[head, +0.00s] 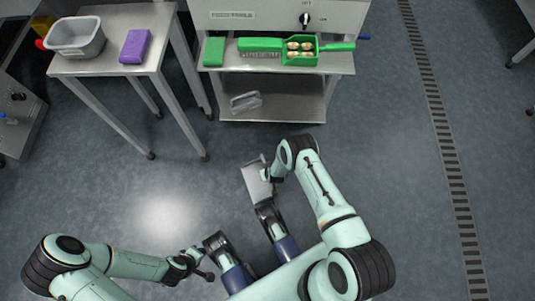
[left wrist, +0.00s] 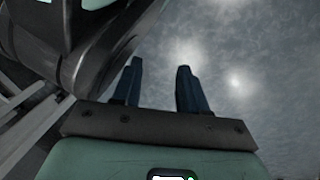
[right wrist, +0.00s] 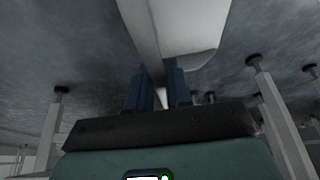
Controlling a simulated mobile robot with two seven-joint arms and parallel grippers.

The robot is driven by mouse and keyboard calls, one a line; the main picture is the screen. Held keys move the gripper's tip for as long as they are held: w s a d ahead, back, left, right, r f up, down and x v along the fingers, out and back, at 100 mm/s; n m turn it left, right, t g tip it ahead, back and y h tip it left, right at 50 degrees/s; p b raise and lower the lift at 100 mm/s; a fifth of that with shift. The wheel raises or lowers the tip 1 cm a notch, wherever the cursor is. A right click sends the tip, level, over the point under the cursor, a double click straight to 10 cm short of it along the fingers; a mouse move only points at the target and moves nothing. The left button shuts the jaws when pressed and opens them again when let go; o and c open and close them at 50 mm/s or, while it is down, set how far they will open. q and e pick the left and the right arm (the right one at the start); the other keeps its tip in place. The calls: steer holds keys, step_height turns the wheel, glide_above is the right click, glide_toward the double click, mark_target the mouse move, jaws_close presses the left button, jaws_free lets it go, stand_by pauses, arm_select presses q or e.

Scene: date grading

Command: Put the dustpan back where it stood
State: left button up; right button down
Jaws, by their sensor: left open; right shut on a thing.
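The dustpan (head: 257,182) is a light grey, flat pan. It is held above the floor in front of the machine's lower shelf. My right gripper (head: 266,172) is shut on it at its right side. In the right wrist view the pale dustpan (right wrist: 188,28) extends up and away from between the dark blue fingers (right wrist: 157,88). My left gripper (head: 205,264) is open and empty, low at the left of my body. Its two fingers (left wrist: 158,85) stand apart in the left wrist view with only floor beyond them.
A steel stand has a lower shelf (head: 270,107) with a clear container (head: 245,102). Above it are a green tray (head: 318,47) holding several dates and a green block (head: 214,51). A side table (head: 110,66) holds a grey tub (head: 76,38) and purple block (head: 135,46).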

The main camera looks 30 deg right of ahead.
step_height(320, 180, down, 4)
steer(key=b, duration=0.2)
steer(key=shift+r+b, duration=0.25)
steer(key=shift+b, duration=0.05)
arm_select(q)
steer(key=s+f+g, duration=0.2)
steer(key=s+f, duration=0.2)
steer(key=s, duration=0.3)
steer(key=shift+a+n+g+b, duration=0.3)
steer(key=shift+a+b, duration=0.1)
steer(key=shift+a, duration=0.05)
arm_select(e)
steer(key=shift+f, duration=0.5)
arm_select(q)
steer(key=shift+s+f, duration=0.1)
arm_select(e)
steer(key=shift+f, duration=0.5)
steer(key=c, duration=1)
jaws_free()
steer(key=shift+o, duration=0.2)
